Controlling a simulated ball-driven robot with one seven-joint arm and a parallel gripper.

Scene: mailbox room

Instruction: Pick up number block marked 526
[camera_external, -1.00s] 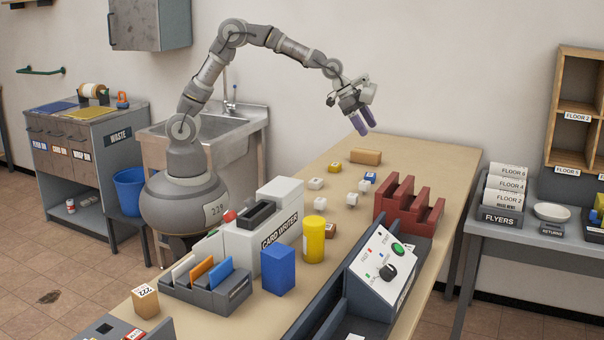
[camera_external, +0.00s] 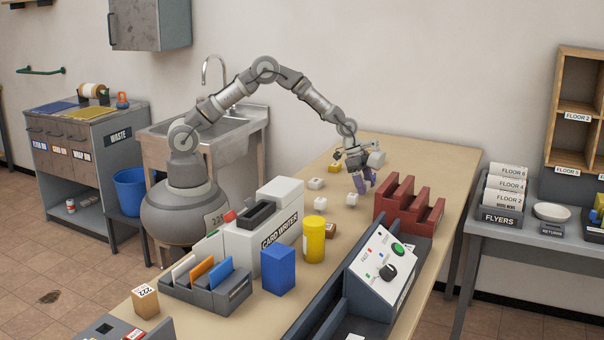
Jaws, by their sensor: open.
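Several small number blocks lie on the wooden table. White ones (camera_external: 316,183) (camera_external: 320,204) (camera_external: 351,199) lie left of and in front of my gripper, and a yellow one (camera_external: 335,167) lies behind them. A brownish block (camera_external: 331,230) sits beside the yellow cylinder. Their marks are too small to read, so I cannot tell which is 526. A tan block (camera_external: 145,301) at the front left reads 222. My gripper (camera_external: 363,184) is open, pointing down low over the table, its purple fingers around or beside the spot of a blue-and-white block, which is mostly hidden.
A dark red slotted rack (camera_external: 408,208) stands close to the right of my gripper. The yellow cylinder (camera_external: 314,240), blue box (camera_external: 278,270), card writer (camera_external: 265,235) and sloped control panel (camera_external: 385,265) stand nearer the camera. The far table end is mostly clear.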

